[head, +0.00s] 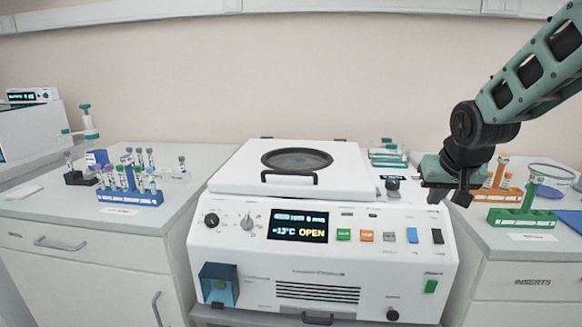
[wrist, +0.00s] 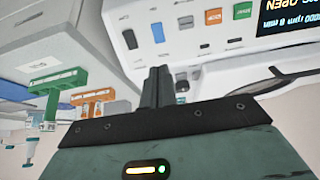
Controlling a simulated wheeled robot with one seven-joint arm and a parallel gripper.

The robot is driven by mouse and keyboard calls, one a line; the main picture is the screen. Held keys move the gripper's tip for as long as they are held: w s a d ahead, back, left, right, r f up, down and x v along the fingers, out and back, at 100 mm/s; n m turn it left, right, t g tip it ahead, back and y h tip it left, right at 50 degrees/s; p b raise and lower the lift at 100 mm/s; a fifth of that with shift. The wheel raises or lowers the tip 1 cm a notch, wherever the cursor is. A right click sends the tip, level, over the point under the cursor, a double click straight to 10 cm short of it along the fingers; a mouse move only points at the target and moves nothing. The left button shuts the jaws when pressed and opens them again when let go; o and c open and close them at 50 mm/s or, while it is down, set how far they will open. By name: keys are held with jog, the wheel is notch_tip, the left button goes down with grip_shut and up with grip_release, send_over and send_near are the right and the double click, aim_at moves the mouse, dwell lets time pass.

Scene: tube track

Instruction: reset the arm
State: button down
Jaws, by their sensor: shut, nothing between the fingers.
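My arm (head: 530,75) reaches in from the upper right in the head view. My gripper (head: 462,198) hangs in the air in front of the right end of the white centrifuge (head: 225,255), pointing down. In the wrist view my gripper (wrist: 158,72) shows its two dark fingers together, with nothing between them. The centrifuge's lid (head: 340,160) is down, and its display (head: 300,227) reads OPEN and a temperature.
A blue rack (head: 130,197) with several tubes stands on the left counter. A green rack (head: 522,217) and an orange rack (head: 497,193) stand on the right counter, close to my gripper. A glass bowl (head: 552,172) is behind them. The air above the lid is free.

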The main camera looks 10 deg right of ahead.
jog(key=s+a+n+g+y+p, duration=0.1)
jog(key=s+a+n, duration=0.3)
jog(key=a, duration=0.5)
jog(key=s+a+n+g+y+p, duration=0.1)
jog(key=s+a+g+y+p, duration=0.1)
jog(key=s+a, duration=0.5)
jog(key=s+a+n+g+p, duration=0.1)
jog(key=s+a+n, duration=0.2)
jog(key=s, duration=0.5)
jog(key=s+a+f+n+g+p, duration=0.1)
jog(key=s+a+n, duration=0.1)
jog(key=s+a, duration=0.4)
jog(key=s, duration=0.2)
jog(key=shift+s+f+n+g+h, duration=0.15)
jog(key=shift+s+n+g+h, duration=0.15)
jog(key=shift+n+g+h, duration=0.1)
jog(key=shift+a, duration=0.1)
